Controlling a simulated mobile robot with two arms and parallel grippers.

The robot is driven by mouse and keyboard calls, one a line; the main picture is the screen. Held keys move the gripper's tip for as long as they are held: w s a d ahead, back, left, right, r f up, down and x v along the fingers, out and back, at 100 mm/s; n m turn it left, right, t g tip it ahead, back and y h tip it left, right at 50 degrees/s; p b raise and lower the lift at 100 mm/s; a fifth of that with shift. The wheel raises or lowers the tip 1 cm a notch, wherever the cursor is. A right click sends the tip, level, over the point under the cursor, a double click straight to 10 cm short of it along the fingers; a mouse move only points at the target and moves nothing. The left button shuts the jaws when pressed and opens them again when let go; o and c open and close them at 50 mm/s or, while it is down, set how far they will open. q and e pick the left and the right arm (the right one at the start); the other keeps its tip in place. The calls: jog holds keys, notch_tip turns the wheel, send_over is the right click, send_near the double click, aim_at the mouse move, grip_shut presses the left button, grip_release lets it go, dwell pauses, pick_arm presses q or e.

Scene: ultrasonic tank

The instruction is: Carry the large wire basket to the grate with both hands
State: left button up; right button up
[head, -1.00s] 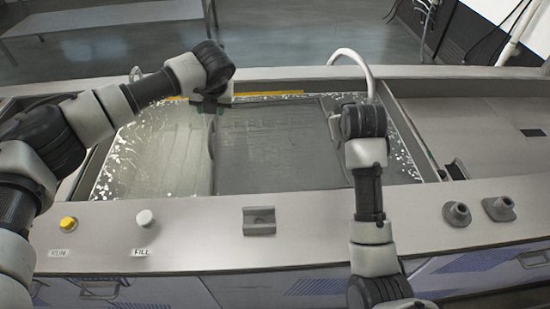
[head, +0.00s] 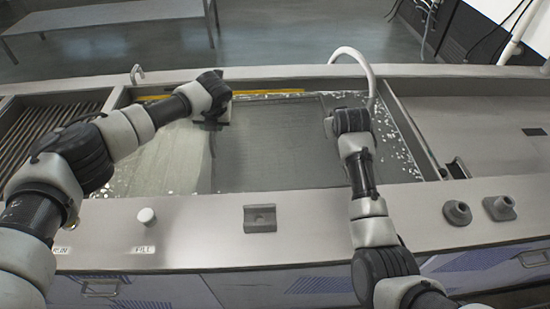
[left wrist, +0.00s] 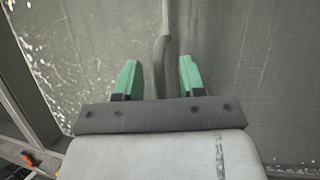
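The large wire basket (head: 270,150) shows as a dark fine-mesh rectangle in the liquid of the tank, in the middle of the head view. My left gripper (head: 212,122) is at its left edge. In the left wrist view its green fingertips (left wrist: 160,78) are open, with a dark upright bar (left wrist: 162,50), seemingly the basket's rim or handle, between them and gaps on both sides. My right gripper (head: 329,127) is at the basket's right edge; its fingers are hidden by the wrist. The slatted grate (head: 35,130) lies at the far left, partly behind my left arm.
The tank's front ledge carries a white FILL knob (head: 145,216), a metal bracket (head: 259,218) and two grey knobs (head: 457,213). A curved white pipe (head: 362,60) rises behind the right gripper. A flat steel top (head: 470,120) lies at right.

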pick_arm(q)
jog(key=shift+f, duration=0.25)
pick_arm(e)
jog(key=shift+w+f, duration=0.2)
pick_arm(q)
grip_shut()
pick_arm(e)
grip_shut()
pick_arm(q)
jog(key=shift+w+r, duration=0.15)
jog(key=shift+r, duration=0.1)
pick_arm(e)
jog(key=shift+r, duration=0.25)
